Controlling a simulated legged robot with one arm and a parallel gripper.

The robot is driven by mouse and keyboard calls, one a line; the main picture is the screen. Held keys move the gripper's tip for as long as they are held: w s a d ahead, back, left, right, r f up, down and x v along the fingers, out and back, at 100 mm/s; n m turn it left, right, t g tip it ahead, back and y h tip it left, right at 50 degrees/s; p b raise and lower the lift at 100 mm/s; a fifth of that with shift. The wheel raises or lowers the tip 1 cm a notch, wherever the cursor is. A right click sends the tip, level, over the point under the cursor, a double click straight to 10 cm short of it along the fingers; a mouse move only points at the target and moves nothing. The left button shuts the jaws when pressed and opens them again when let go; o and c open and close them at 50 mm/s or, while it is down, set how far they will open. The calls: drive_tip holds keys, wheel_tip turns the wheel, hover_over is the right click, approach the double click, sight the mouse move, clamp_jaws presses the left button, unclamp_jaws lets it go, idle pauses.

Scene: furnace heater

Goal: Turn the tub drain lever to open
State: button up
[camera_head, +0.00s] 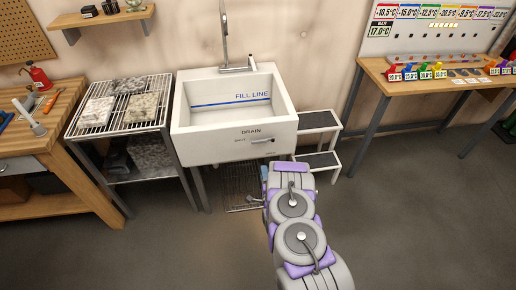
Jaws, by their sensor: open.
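The white tub (182,124) stands against the wall, with a blue fill line inside. Its front panel has the word DRAIN and the small drain lever (263,140) below it. The lever lies roughly level, its end toward the right. Small labels sit left of it and below it, too small to read surely. My arm reaches up from the bottom toward the tub front. My gripper (265,178) is open at the far end of the arm, below the lever and apart from it. It is mostly hidden by my arm links, and its fingers hardly show.
A wire rack (158,88) with stone slabs stands left of the tub, and a wooden workbench (68,108) further left. A white step stand (336,131) is close on the right. A tool table (379,72) stands at the far right. The floor in front is clear.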

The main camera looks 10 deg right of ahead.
sight(257, 143)
drive_tip(key=w+b, duration=0.3)
drive_tip(key=w, duration=1.2)
drive_tip(key=shift+w+f, duration=0.1)
drive_tip(key=shift+w, duration=1.05)
clamp_jaws()
drive_tip(key=shift+s, duration=0.1)
